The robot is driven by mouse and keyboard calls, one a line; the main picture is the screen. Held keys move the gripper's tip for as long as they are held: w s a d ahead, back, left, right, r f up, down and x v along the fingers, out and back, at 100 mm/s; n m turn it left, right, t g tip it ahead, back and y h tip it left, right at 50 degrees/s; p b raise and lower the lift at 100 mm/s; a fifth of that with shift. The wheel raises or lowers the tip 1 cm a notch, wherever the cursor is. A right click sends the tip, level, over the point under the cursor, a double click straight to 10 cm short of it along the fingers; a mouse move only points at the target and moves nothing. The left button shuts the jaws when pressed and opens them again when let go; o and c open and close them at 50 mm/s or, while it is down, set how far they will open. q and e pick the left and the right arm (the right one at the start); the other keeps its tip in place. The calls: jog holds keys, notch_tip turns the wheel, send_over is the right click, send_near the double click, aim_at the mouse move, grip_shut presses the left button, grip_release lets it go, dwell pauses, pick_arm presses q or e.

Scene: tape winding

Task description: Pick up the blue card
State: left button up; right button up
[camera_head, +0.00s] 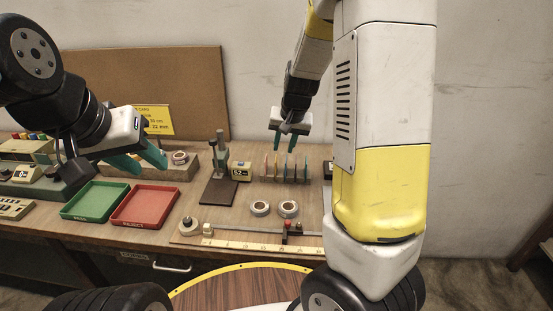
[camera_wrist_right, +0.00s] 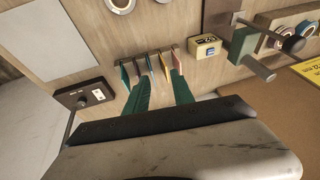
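A row of thin colored cards stands upright in a rack (camera_head: 286,180) at the back right of the table. The blue card (camera_wrist_right: 135,71) seems to be second from the left in the right wrist view; the cards are small and partly overlap, so its color is hard to be sure of. My right gripper (camera_head: 284,146) is open and points down over the rack, its teal fingers apart and just above the cards. In the right wrist view, its fingertips straddle the middle of the row. My left gripper (camera_head: 151,167) is open and empty, above the trays.
A green tray (camera_head: 95,201) and a red tray (camera_head: 146,206) lie at left. A press stand (camera_head: 219,178) and a yellow display box (camera_head: 241,171) are left of the rack. Tape rolls (camera_head: 260,208) and a ruler (camera_head: 262,246) lie in front. A control box (camera_wrist_right: 84,96) sits beside the rack.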

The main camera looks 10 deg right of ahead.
jog(key=w+d+f, duration=0.1)
jog(key=w+f, duration=0.1)
jog(key=f, duration=0.2)
jog(key=w+f+h, duration=0.1)
jog(key=w+f, duration=0.2)
jog(key=f, duration=0.2)
jog(key=w+d+f+h, duration=0.1)
jog(key=w+f, duration=0.2)
jog(key=f, duration=0.1)
jog(key=shift+w+d+f, duration=0.1)
jog(key=shift+d+f, duration=0.1)
jog(key=shift+d, duration=0.1)
grip_shut()
